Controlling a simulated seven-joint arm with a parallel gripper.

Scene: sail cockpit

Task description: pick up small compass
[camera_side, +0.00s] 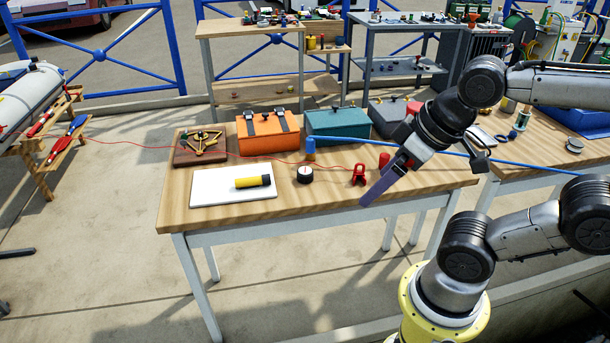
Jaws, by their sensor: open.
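The small compass looks to be the small round black thing with a white face (305,174). It sits on the wooden table (330,203) near the middle, to the right of a white board. My gripper (378,188) is to the right of it, above the front right part of the table, tilted down and to the left. It is open, with nothing seen between its fingers. The fingers overlap in this view, so the gap is hard to see. The gripper and the small compass are clearly apart.
A red shackle-like thing (359,174) stands between the compass and my gripper. A blue cylinder (310,149) is behind the compass. The white board (215,190) bears a yellow and black cylinder (253,182). Orange (268,135) and teal (338,124) boxes stand behind. A thin red line crosses the table.

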